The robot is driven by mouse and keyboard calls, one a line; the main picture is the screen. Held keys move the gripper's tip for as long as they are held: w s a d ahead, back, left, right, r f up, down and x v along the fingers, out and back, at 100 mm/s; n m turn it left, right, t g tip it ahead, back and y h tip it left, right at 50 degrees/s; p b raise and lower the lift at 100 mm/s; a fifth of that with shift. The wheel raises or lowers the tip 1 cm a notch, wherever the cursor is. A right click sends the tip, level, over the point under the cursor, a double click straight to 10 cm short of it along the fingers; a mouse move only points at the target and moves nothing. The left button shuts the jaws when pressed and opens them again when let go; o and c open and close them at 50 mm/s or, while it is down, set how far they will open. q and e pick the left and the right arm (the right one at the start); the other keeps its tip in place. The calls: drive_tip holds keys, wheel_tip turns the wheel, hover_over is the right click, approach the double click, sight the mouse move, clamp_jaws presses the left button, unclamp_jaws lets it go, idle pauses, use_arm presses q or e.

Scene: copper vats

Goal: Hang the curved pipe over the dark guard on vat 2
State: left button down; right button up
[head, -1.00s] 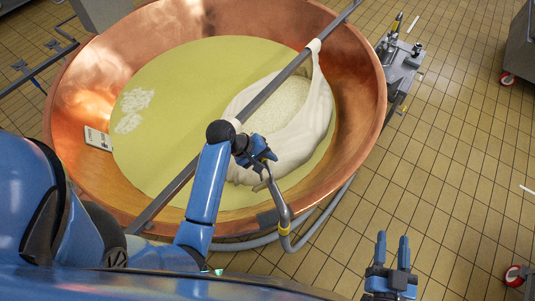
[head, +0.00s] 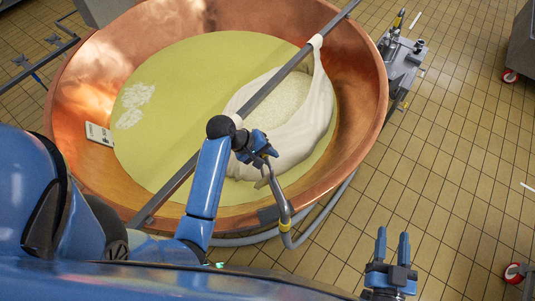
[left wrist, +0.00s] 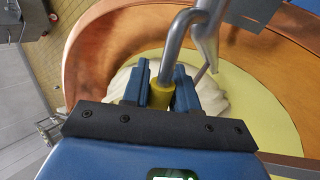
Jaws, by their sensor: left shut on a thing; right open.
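The copper vat (head: 352,135) fills the middle of the head view. The dark guard (head: 268,215) sits on its near rim; a dark grey plate that looks like it shows at the top of the left wrist view (left wrist: 252,10). My left gripper (head: 264,158) is above the vat, inside the near rim, shut on the curved pipe (head: 277,195). In the left wrist view a yellow band (left wrist: 160,94) lies between its fingers, and the pipe's grey bend (left wrist: 180,35) rises beyond them. The pipe passes close beside the guard; I cannot tell whether they touch. My right gripper (head: 393,248) is open and empty over the floor.
A grey hose (head: 325,213) runs from the pipe around the vat's outside. A long bar (head: 285,73) crosses the vat, with a white cloth (head: 305,135) of curd hanging from it. A metal machine (head: 401,60) stands right of the vat.

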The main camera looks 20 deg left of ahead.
use_arm(q)
drive_tip(key=shift+f, duration=0.95)
drive_tip(key=shift+t, duration=0.3)
wheel_tip(320, 180, down, 9)
drive_tip(key=b, duration=0.9)
drive_tip(key=shift+f, duration=0.1)
drive_tip(key=shift+w+a+f+b, duration=0.1)
drive_tip(key=shift+f+b, duration=0.55)
drive_tip(key=shift+f, duration=0.4)
drive_tip(key=shift+w+f+b, duration=0.1)
drive_tip(key=shift+f+b, duration=0.55)
drive_tip(key=shift+f, duration=0.35)
drive_tip(key=shift+s+f, duration=0.1)
drive_tip(key=shift+f, duration=0.3)
drive_tip(key=c, duration=0.8)
unclamp_jaws()
drive_tip(key=shift+f, duration=0.1)
